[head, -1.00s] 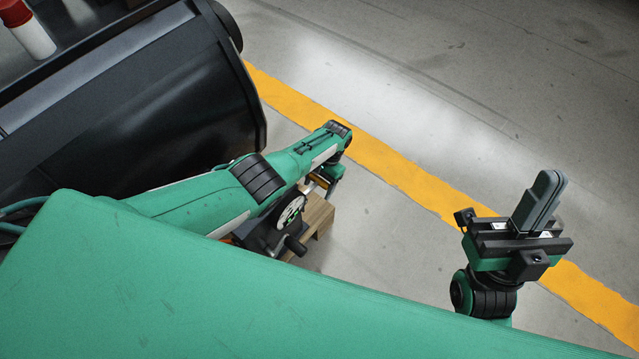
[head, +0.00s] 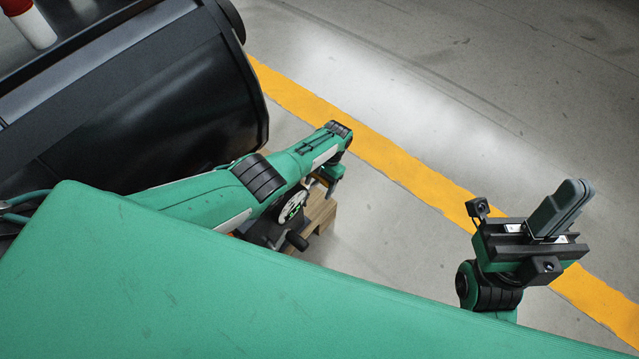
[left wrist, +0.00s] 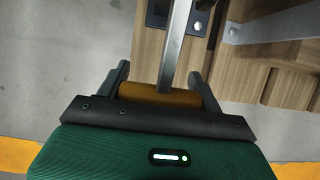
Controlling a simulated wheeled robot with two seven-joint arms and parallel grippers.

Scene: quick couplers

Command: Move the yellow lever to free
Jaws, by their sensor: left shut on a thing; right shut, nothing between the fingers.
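The yellow lever's thick grip (left wrist: 158,97) lies crosswise between the fingers of my left gripper (left wrist: 160,88) in the left wrist view. Its grey metal bar (left wrist: 177,45) runs up from the grip past wood-grain panels. The left gripper is shut on this grip. In the head view my left gripper (head: 331,180) is small and partly covered by my arm, and a sliver of yellow shows beside it. My right gripper (head: 562,209) is shut and empty, raised at the right, far from the lever. No "free" marking is legible.
A wooden block or stand (head: 321,212) is beside my left forearm, with a dark part with a white face (head: 292,206) near it. A large black casing (head: 130,105) fills the upper left. Grey floor with a yellow stripe (head: 400,165) lies open beyond.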

